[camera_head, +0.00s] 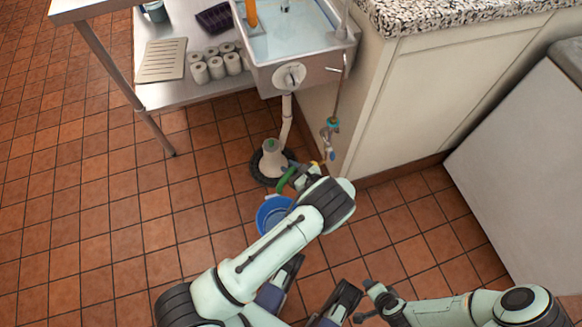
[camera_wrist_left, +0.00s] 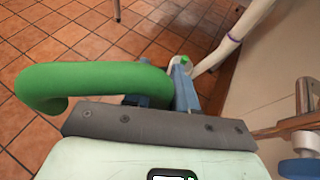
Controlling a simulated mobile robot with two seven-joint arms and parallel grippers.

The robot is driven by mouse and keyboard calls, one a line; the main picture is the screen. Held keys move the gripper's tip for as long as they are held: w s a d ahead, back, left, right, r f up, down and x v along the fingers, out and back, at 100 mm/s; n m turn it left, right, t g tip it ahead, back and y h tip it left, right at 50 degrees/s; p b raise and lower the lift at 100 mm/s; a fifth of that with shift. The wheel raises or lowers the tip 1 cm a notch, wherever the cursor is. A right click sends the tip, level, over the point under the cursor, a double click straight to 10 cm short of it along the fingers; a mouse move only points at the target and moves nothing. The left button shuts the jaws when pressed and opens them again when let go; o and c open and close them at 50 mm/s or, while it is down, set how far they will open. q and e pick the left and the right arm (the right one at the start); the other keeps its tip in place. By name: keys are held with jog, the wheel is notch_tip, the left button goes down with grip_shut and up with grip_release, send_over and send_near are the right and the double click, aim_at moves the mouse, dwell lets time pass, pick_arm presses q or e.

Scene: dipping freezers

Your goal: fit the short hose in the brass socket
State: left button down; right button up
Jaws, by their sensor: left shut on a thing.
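The short green hose (camera_head: 284,182) is curved and held in my left gripper (camera_head: 301,175), beside the pipes under the sink. In the left wrist view the hose (camera_wrist_left: 95,82) runs to the left from between the blue fingers (camera_wrist_left: 163,88), its free end bent downward. The fingers hide its other end. A brass-coloured fitting (camera_wrist_left: 270,130) sticks out at the right of that view, apart from the hose; I cannot tell whether its mouth is the socket. My right gripper (camera_head: 362,302) is low in the head view, away from the hose, its fingers unclear.
A blue bucket (camera_head: 272,214) stands on the tiled floor, partly behind my left arm. A pale drain pipe (camera_head: 287,120) drops from the sink (camera_head: 290,38). A thin pipe with a blue-handled valve (camera_head: 330,130) runs beside the cabinet (camera_head: 400,105).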

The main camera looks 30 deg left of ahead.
pick_arm(q)
jog(key=shift+f+b, duration=0.5)
jog(key=shift+f, duration=0.3)
pick_arm(e)
jog(key=shift+f, duration=0.6)
pick_arm(q)
jog(key=c, duration=0.8)
grip_release()
pick_arm(e)
jog(key=s+d+f+g, duration=0.1)
jog(key=s+f+g, duration=0.1)
jog(key=s, duration=0.2)
pick_arm(q)
jog(key=p+v, duration=0.2)
jog(key=v, duration=1.1)
jog(key=shift+s+d+r, duration=0.1)
jog(key=shift+d+r, duration=0.05)
pick_arm(e)
jog(key=w+r+t, duration=0.2)
jog(key=w+r, duration=0.2)
jog(key=shift+w+a+r, duration=0.25)
jog(key=shift+a+r, duration=0.05)
